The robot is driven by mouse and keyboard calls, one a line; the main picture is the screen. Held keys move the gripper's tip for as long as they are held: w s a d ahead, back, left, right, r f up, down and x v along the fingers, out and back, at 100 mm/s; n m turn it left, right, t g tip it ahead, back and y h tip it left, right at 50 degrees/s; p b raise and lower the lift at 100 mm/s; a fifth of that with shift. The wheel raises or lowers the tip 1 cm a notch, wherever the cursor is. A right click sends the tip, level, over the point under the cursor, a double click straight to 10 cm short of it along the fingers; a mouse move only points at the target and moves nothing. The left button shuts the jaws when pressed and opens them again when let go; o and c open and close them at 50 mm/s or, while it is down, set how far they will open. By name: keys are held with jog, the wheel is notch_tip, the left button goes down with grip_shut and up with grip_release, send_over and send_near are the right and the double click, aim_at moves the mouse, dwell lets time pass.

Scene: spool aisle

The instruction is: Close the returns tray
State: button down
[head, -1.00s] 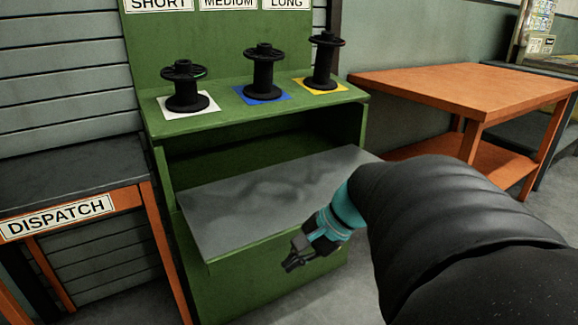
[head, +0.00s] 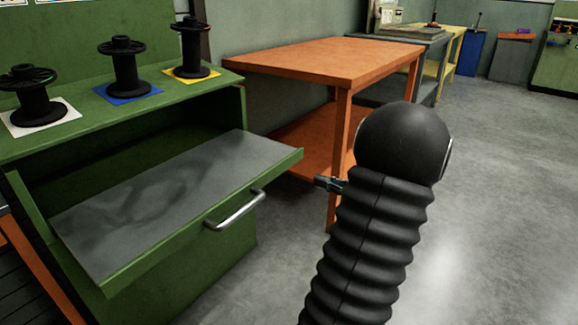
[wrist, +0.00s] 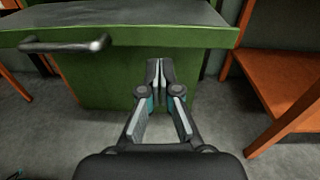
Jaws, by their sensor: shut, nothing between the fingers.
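The returns tray (head: 160,205) is a grey-topped green tray that sticks out from the front of the green cabinet (head: 205,262). A metal bar handle (head: 236,211) is on its front edge. In the wrist view the tray's front edge (wrist: 190,36) runs across the top, with the handle (wrist: 65,45) at the left. My gripper (wrist: 160,75) is shut and empty, below and to the right of the handle, apart from it. In the head view only a small part of my gripper (head: 322,183) shows beside my arm, right of the tray.
Black spools stand on white (head: 42,118), blue (head: 128,92) and yellow (head: 192,75) squares on the shelf above. An orange table (head: 325,60) stands right of the cabinet, its leg (wrist: 285,125) close to my gripper. Grey floor (head: 500,200) is open at the right.

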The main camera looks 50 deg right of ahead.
aim_at(282, 162)
jog(key=shift+m+t+h, duration=0.3)
jog(key=shift+m+h, duration=0.3)
jog(key=w, duration=0.8)
jog(key=w+d, duration=0.1)
jog(key=w, duration=0.3)
jog(key=shift+w+f, duration=0.15)
jog(key=shift+w, duration=0.1)
